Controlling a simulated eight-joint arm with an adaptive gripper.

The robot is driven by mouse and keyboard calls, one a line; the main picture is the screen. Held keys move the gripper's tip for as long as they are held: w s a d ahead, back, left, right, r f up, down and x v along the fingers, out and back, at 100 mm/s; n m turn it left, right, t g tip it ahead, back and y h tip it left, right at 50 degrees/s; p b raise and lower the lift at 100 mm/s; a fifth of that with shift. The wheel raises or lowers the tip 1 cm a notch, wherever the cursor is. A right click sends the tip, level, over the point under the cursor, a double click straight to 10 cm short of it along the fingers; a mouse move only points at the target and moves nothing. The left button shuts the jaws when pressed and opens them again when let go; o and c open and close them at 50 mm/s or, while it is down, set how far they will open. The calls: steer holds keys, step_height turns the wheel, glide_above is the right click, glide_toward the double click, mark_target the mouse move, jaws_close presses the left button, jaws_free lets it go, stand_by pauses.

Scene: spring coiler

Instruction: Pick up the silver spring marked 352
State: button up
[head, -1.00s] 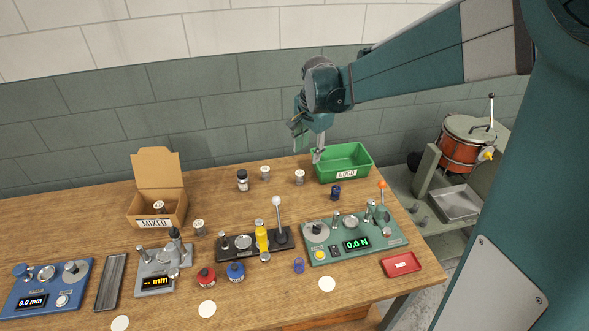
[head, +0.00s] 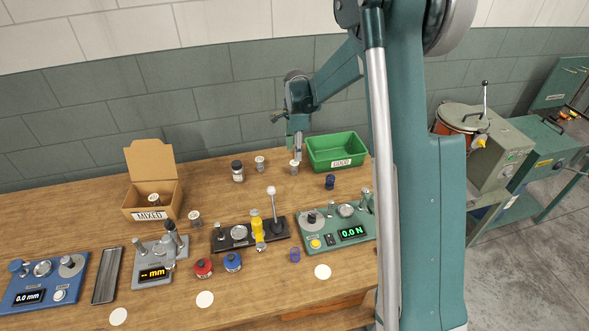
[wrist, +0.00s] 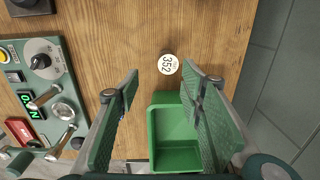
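The silver spring marked 352 (wrist: 168,64) stands upright on the wooden bench, its round white label facing up in the wrist view. In the head view the silver spring (head: 294,168) just left of the green bin appears to be the same one. My gripper (wrist: 160,74) is open and empty, pointing down. The spring shows between and just beyond the fingertips, closer to the right-hand finger. In the head view my gripper (head: 297,152) hangs directly above that spring. The remaining height is hard to judge.
The green GOOD bin (head: 312,160) is close beside my gripper on the right. A dark blue spring (head: 330,182) and the green force tester (head: 310,245) are in front.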

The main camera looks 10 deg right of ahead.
mark_target(294, 163)
steer(key=shift+m, duration=0.6)
steer(key=shift+w+f, duration=0.3)
steer(key=shift+f, duration=0.3)
steer(key=shift+w+f, duration=0.3)
steer(key=shift+f, duration=0.35)
steer(key=shift+w+f, duration=0.3)
steer(key=shift+f, duration=0.3)
steer(key=shift+f, duration=1.25)
steer(key=shift+f, duration=2.6)
steer(key=c, duration=1)
steer(key=shift+r, duration=0.15)
